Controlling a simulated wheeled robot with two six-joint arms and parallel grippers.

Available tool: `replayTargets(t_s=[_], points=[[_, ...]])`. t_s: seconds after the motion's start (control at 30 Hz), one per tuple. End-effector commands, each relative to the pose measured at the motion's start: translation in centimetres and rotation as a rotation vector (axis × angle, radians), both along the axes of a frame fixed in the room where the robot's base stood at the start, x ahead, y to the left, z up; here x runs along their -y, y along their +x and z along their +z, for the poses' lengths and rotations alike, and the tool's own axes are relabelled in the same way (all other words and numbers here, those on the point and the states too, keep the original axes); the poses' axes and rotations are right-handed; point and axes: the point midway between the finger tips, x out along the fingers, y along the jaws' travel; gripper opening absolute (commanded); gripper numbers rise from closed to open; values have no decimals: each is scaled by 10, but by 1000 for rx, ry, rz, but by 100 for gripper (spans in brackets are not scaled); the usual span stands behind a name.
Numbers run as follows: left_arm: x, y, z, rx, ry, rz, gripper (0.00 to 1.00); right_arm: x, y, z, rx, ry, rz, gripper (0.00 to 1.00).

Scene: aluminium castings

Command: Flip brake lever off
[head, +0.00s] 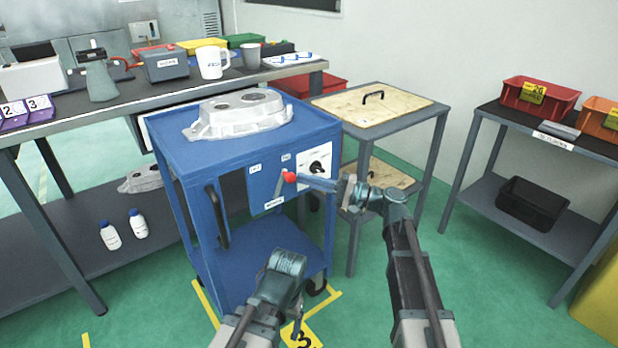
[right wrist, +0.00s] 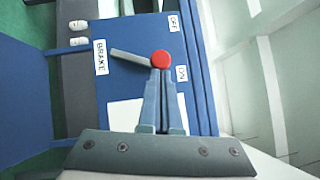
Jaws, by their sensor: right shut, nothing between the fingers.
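The brake lever has a grey handle and a red knob (head: 290,177). It is on a blue panel (head: 264,190) on the front of the blue cart. In the right wrist view the red knob (right wrist: 160,60) lies between the OFF label (right wrist: 173,22) and the ON label (right wrist: 181,73), nearer ON. The grey handle (right wrist: 130,57) runs from the knob towards the BRAKE label (right wrist: 100,57). My right gripper (head: 305,181) is shut and empty, its tips at the knob; I cannot tell whether they touch. My left arm is low in front of the cart; its fingers do not show clearly.
A metal casting (head: 238,114) lies on the cart top (head: 310,128). A black rotary switch (head: 316,167) is right of the lever. The cart's black handle (head: 217,215) stands at its left. A side table (head: 408,118) is at the right, beyond my right arm.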

Motion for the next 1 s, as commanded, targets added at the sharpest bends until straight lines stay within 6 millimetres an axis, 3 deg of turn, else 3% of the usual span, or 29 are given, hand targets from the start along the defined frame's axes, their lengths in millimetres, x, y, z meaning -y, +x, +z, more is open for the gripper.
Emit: replayTargets(t_s=[0.3, 0.6, 1.0], points=[[-1, 0, 49, 0, 5, 5, 80, -12, -10, 22, 118, -163, 2, 0], [-2, -1, 96, -1, 9, 13, 80, -31, -24, 32, 285, -391, 2, 0], [0, -1, 131, -3, 2, 15, 80, -52, -39, 32, 457, -626, 1, 0]])
